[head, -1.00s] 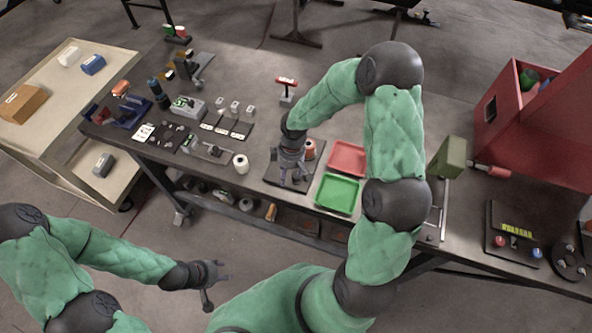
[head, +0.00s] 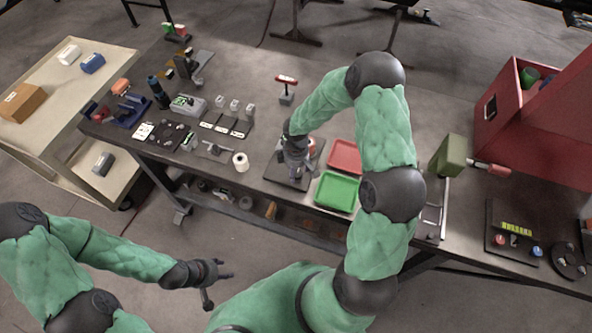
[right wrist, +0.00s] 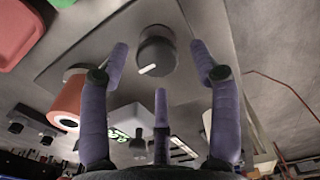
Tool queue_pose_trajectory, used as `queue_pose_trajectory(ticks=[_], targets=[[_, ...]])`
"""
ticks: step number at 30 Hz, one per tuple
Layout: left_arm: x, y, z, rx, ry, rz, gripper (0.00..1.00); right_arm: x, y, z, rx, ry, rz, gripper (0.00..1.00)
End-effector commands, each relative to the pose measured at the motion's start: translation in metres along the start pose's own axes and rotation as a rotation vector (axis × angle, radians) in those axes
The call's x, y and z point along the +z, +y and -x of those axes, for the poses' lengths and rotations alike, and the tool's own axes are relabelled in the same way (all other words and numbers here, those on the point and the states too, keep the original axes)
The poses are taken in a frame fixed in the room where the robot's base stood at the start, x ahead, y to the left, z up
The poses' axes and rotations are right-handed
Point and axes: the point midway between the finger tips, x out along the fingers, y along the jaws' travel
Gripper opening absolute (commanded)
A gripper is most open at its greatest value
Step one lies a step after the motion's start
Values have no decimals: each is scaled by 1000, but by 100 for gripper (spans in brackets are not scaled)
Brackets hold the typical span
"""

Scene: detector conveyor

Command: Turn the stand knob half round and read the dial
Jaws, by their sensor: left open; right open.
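In the right wrist view a dark round knob (right wrist: 155,50) with a white pointer mark stands on a grey plate (right wrist: 110,50). The pointer slants toward the lower left of that picture. My right gripper (right wrist: 162,70) is open, its purple fingers spread on either side of the knob and below it, with gaps visible. My left gripper (head: 222,272) is open and empty, in front of the bench. I cannot make out a dial reading.
A red cylinder (right wrist: 70,100) stands beside the knob. Red (head: 346,154) and green (head: 337,192) trays lie right of the plate. A red cabinet (head: 540,130) stands at right.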

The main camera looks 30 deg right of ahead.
Motion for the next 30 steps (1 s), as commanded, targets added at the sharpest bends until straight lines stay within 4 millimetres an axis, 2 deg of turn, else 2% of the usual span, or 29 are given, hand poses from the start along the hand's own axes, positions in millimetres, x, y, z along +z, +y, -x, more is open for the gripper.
queue_pose_trajectory(ticks=[4, 12, 14, 18, 30], targets=[[0, 0, 0, 0, 0, 0, 46, 0, 0, -8, -1, 1, -1, 63], [0, 0, 0, 0, 0, 0, 46, 0, 0, -8, 0, 1, -1, 63], [0, 0, 0, 0, 0, 0, 46, 0, 0, -8, 0, 1, -1, 49], [0, 0, 0, 0, 0, 0, 46, 0, 0, -8, 0, 2, -1, 10], [0, -2, -7, 0, 0, 0, 46, -2, 0, -10, 2, 6, -29, 9]])
